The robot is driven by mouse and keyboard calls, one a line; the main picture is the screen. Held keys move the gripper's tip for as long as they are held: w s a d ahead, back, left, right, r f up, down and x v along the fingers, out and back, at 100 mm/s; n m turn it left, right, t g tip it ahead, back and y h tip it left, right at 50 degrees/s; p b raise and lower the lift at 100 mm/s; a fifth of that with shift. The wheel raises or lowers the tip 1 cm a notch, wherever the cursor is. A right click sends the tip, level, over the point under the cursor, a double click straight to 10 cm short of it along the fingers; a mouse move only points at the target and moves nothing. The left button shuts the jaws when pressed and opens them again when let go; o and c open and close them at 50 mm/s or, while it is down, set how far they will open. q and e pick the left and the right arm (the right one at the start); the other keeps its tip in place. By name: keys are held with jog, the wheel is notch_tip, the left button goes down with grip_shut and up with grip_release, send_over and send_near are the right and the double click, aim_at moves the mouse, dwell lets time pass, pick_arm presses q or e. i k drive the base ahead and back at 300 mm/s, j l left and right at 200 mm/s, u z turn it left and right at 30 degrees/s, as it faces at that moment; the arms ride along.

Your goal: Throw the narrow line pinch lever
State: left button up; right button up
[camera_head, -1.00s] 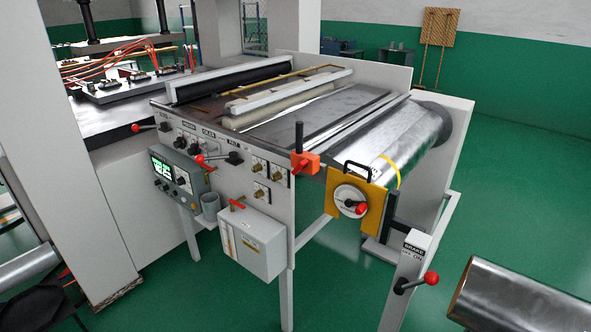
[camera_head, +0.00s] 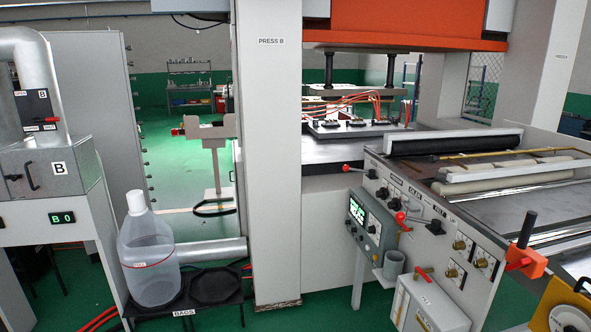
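Two red-knobbed levers stick out of the grey machine's front panel (camera_head: 437,262). The upper lever (camera_head: 347,168) points left with its knob at the panel's far left end. The second lever (camera_head: 402,217) also points left, lower and nearer the middle. The small labels above them are too small to read surely, so I cannot tell which one is the pinch lever. Neither of my grippers shows in this view.
An orange clamp with a black handle (camera_head: 525,260) stands at the panel's right end. A large plastic jug (camera_head: 148,262) sits on a black stand at left. A white column (camera_head: 272,150) reads PRESS B.

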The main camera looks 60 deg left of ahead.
aim_at(358, 170)
jog(key=u, duration=1.65)
jog(key=i+j, duration=0.1)
jog(key=i, duration=0.15)
